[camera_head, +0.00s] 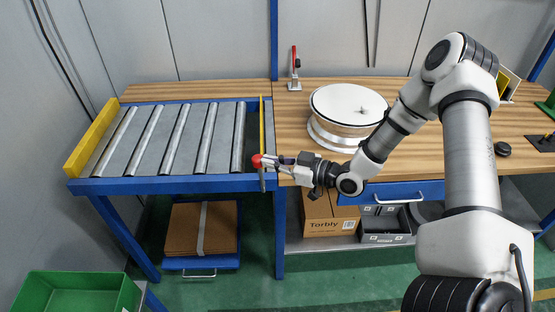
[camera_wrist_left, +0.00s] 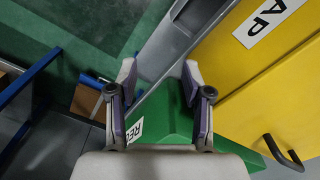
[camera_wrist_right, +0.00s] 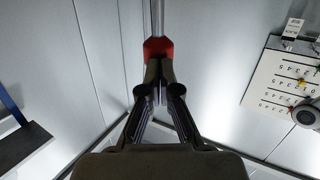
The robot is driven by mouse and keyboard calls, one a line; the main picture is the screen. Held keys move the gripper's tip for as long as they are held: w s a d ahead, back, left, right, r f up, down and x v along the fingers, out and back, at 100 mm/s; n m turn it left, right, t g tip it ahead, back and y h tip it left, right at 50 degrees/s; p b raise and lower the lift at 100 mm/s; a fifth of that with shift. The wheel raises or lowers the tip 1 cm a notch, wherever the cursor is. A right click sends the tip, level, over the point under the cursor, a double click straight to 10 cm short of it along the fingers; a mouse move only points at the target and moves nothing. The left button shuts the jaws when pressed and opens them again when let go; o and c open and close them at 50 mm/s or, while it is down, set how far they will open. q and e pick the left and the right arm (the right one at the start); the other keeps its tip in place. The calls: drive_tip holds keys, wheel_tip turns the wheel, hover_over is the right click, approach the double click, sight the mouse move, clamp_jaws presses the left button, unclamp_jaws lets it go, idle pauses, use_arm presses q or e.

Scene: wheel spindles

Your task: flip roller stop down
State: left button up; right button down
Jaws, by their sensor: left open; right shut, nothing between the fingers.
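The roller stop shows as a thin yellow bar (camera_head: 262,120) standing upright along the right end of the roller table. A red knob (camera_head: 257,160) with a thin grey rod is at its near end, and the knob also shows in the right wrist view (camera_wrist_right: 158,50). My right gripper (camera_head: 272,161) is shut and empty, its fingertips right at the knob. I cannot tell whether they touch it. My left gripper (camera_wrist_left: 159,75) is open and empty, and is outside the head view.
The roller table (camera_head: 170,185) has several metal rollers. A white wheel (camera_head: 345,106) lies on the wooden bench (camera_head: 440,155) to the right, with a red-handled clamp (camera_head: 294,75) behind. A green bin (camera_head: 75,290) stands front left. The left wrist view shows a yellow bin (camera_wrist_left: 255,90).

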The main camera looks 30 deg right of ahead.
drive_tip(key=shift+w+a+r+g+p, duration=0.25)
drive_tip(key=shift+a+r+g+p, duration=0.1)
drive_tip(key=shift+a, duration=0.1)
drive_tip(key=w+a+f+n+g+h+b, duration=0.3)
drive_tip(key=w+a+f+g+h, duration=0.3)
drive_tip(key=a+f, duration=0.4)
drive_tip(key=w+a+h, duration=0.1)
drive_tip(key=a, duration=0.2)
drive_tip(key=shift+w+f, duration=0.35)
drive_tip(key=shift+f, duration=0.05)
drive_tip(key=shift+s+f, duration=0.1)
drive_tip(key=shift+f, duration=0.05)
